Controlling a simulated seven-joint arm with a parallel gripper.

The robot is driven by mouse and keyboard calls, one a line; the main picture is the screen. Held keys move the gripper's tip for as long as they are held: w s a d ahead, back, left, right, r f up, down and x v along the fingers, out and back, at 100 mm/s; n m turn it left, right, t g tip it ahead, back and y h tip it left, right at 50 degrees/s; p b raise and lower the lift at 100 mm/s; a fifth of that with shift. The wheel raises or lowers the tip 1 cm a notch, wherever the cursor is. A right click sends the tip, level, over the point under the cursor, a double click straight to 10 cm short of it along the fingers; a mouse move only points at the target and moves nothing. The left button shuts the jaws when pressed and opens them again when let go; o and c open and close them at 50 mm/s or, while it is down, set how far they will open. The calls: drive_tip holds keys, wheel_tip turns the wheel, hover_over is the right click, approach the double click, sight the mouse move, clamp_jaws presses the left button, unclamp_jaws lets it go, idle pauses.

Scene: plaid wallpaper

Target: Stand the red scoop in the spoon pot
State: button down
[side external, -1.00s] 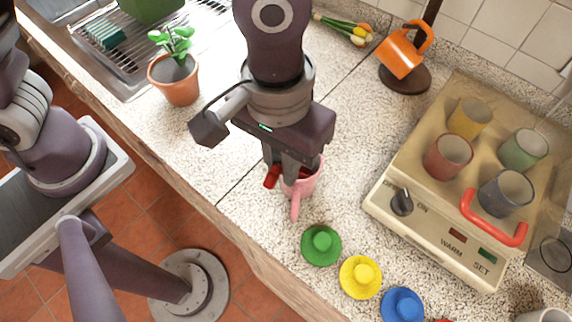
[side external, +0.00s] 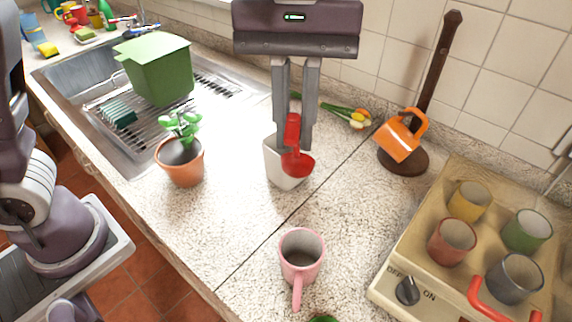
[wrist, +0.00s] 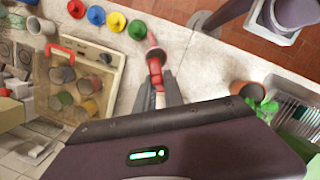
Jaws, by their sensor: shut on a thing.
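My gripper (side external: 295,138) is shut on the handle of the red scoop (side external: 297,163), with its fingers pointing down. The scoop hangs with its handle up and its bowl low. A white pot (side external: 279,172), likely the spoon pot, stands on the counter behind the scoop in the side view. The scoop and fingers cover part of its opening. I cannot tell whether the scoop is above the pot or in front of it. In the wrist view, the scoop (wrist: 155,72) shows between the fingers.
A potted plant (side external: 182,163) is left of the pot. Tulips (side external: 350,114) lie behind. An orange mug (side external: 398,140) hangs on a stand at right, near a warmer (side external: 415,240) with several mugs.

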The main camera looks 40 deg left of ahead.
drive_tip(key=w+a+r+n+t+h, duration=0.2)
drive_tip(key=w+a+n+h, duration=0.4)
drive_tip(key=w+a+n, duration=0.7)
wheel_tip(320, 180, down, 14)
drive_tip(key=m, duration=0.1)
drive_tip(key=shift+w+a+r, duration=0.15)
drive_tip(key=shift+w+a, duration=0.1)
drive_tip(key=shift+a, duration=0.2)
drive_tip(key=c, duration=1.4)
unclamp_jaws()
drive_tip(key=shift+o, duration=0.2)
drive_tip(key=v, duration=0.7)
